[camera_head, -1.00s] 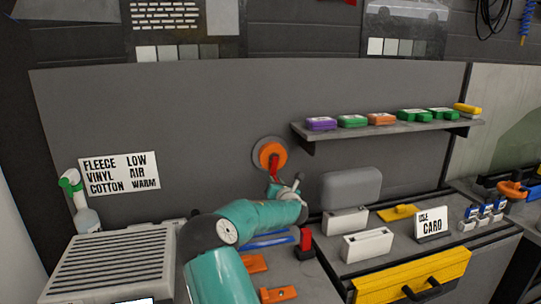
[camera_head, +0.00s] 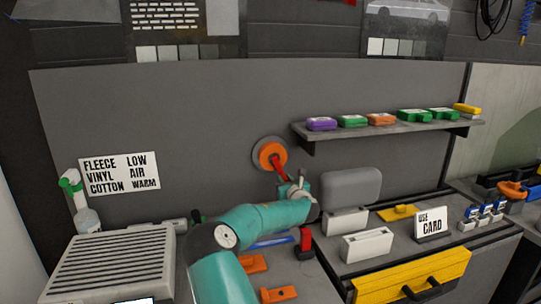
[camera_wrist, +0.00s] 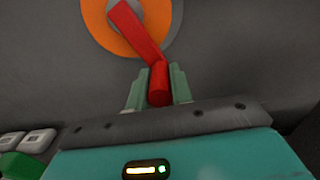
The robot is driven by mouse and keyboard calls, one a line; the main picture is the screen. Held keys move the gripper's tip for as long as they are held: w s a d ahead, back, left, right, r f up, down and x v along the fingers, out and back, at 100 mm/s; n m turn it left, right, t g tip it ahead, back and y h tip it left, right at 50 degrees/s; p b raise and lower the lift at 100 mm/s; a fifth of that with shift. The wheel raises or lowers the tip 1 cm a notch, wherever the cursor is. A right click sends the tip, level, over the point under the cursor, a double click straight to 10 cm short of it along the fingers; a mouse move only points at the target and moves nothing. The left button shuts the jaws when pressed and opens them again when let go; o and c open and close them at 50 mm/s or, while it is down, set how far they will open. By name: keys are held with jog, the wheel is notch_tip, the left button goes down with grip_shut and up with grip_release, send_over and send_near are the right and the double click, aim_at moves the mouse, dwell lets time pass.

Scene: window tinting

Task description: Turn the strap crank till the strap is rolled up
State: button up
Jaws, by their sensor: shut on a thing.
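The strap crank has a red arm and handle and sits on an orange disc with a grey rim, mounted on the dark wall panel. In the head view the orange disc (camera_head: 268,155) is left of the shelf, and the red crank arm (camera_head: 279,166) points down and to the right. In the wrist view the crank's red handle (camera_wrist: 159,84) sits between the fingers of my gripper (camera_wrist: 158,86), which is shut on it. My gripper also shows in the head view (camera_head: 289,185). I cannot make out the strap itself.
A grey rounded block (camera_head: 351,188) stands just right of my gripper. A shelf (camera_head: 395,130) with several coloured pieces juts out at the upper right. Below are white blocks, a card sign (camera_head: 431,222), orange pieces and a red-and-black tool (camera_head: 305,242). A grey vented box (camera_head: 110,266) stands at left.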

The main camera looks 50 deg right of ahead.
jog(key=s+d+r+n, duration=0.2)
jog(key=d+r+n, duration=0.1)
jog(key=n, duration=0.4)
jog(key=shift+d+r, duration=0.3)
jog(key=shift+r, duration=0.35)
jog(key=shift+s, duration=0.1)
jog(key=shift+r, duration=0.1)
jog(key=shift+a+r+n, duration=0.2)
jog(key=shift+r+n, duration=2.7)
jog(key=shift+n, duration=0.6)
